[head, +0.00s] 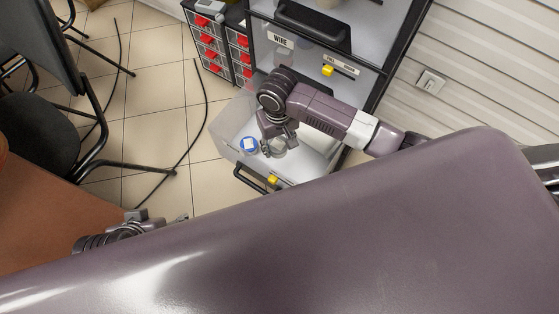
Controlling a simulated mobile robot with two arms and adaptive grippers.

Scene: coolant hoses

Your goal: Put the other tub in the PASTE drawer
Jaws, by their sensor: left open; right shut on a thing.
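An open clear-walled drawer (228,152) sticks out low on the rack; I cannot read a PASTE label on it. A tub with a blue rim or lid and a pale top (249,144) stands inside it at the left. My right gripper (272,146) reaches down into the drawer beside that tub, shut on a small greyish tub (279,150), which the fingers partly hide. I cannot tell if the held tub touches the drawer floor. My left gripper (178,219) is open at the lower left, partly hidden by my own body.
The rack has a closed WIRE drawer (283,42) above and a yellow tag (327,71). Small red-fronted bins (208,40) stand left of it. A black chair (50,130), a brown surface (60,215) and cables on the tiles lie left. A slatted wall is right.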

